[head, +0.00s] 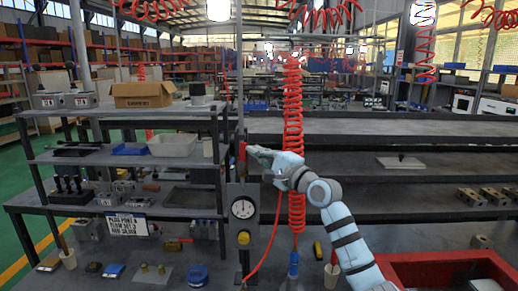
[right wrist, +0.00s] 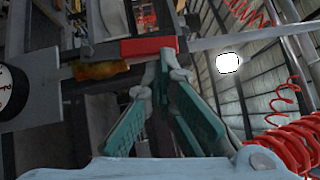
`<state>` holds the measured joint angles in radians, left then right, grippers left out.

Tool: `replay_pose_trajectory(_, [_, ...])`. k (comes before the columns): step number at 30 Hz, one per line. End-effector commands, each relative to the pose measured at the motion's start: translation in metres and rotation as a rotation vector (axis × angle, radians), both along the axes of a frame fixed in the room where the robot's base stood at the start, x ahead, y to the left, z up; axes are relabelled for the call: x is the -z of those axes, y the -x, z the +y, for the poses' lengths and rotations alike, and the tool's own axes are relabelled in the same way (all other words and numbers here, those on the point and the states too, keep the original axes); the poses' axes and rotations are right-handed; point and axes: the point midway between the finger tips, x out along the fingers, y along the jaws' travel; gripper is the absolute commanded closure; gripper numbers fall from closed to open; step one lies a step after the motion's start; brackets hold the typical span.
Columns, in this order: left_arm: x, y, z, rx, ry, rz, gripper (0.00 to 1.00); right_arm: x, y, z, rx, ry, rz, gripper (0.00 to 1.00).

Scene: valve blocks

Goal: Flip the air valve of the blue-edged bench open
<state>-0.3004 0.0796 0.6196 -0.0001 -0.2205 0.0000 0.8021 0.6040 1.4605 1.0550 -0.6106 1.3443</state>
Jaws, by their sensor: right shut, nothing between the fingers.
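The air valve's red lever (head: 242,150) stands upright at the grey post, above the round gauge (head: 243,208). In the right wrist view the lever (right wrist: 148,46) lies across the picture, roughly parallel to the grey pipe (right wrist: 225,41), beside a brass-coloured valve body (right wrist: 100,69). My right gripper (head: 255,151) is just right of the lever in the head view. In the right wrist view its fingers (right wrist: 166,60) are shut and empty, with tips at the lever's right end. I cannot tell if they touch it. I cannot make out a blue edge on the bench.
A red coiled hose (head: 293,105) hangs close to my right arm. Shelves with a cardboard box (head: 143,94) and a white tray (head: 173,145) stand left of the post. A red-rimmed bin (head: 440,262) is at the lower right.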

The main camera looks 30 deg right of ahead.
Motion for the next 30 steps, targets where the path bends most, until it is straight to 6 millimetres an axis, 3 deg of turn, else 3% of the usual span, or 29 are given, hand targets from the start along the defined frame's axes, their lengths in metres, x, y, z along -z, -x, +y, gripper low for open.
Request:
replay_pose_trajectory(17, [-0.001, 0.000, 0.000, 0.000, 0.000, -0.001, 0.60, 0.000, 0.000, 0.000, 0.000, -0.001, -0.001, 1.00])
replay_pose_trajectory(22, [0.007, -0.001, 0.000, 0.000, 0.000, -0.001, 0.60, 0.004, 0.003, -0.010, -0.003, 0.000, -0.001, 1.00])
replay_pose_trajectory(26, [0.022, -0.001, 0.000, 0.000, -0.001, -0.002, 0.60, 0.008, 0.011, -0.028, -0.010, 0.001, -0.002, 1.00])
replay_pose_trajectory(30, [0.028, -0.001, 0.001, 0.000, -0.001, -0.002, 0.60, 0.011, 0.046, -0.034, -0.010, 0.009, 0.000, 1.00])
